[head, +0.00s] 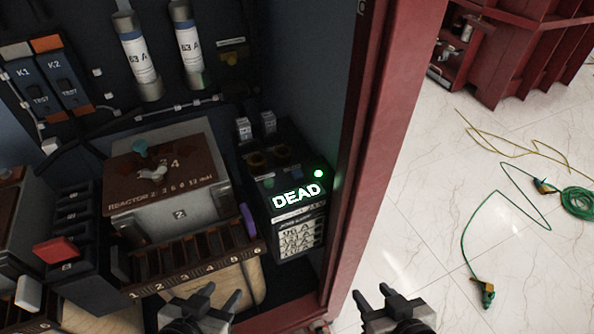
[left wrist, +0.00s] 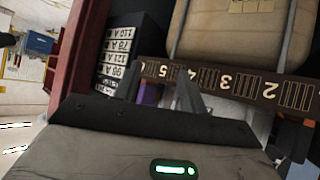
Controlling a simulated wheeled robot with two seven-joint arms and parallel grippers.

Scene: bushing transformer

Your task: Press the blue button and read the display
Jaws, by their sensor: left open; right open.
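The display (head: 297,195) shows the word DEAD in bright white letters on the front of a dark instrument (head: 298,221). A small round green light glows (head: 318,173) at its upper right. Small dim buttons sit on its sloping top; one looks bluish (head: 282,178), but it is too small and dark to be sure. My left gripper (head: 221,294) is open and empty, below and left of the instrument in the head view. In the left wrist view its fingers (left wrist: 158,88) are near the numbered strip, with the instrument's labels beyond. My right gripper (head: 372,294) is open and empty, over the floor right of the cabinet.
A grey reactor block (head: 180,213) and a numbered terminal strip (head: 196,273) stand left of the instrument. A red switch (head: 57,251) is at the far left. The red cabinet post (head: 362,150) rises right of the instrument. Cables (head: 577,203) lie on the open floor.

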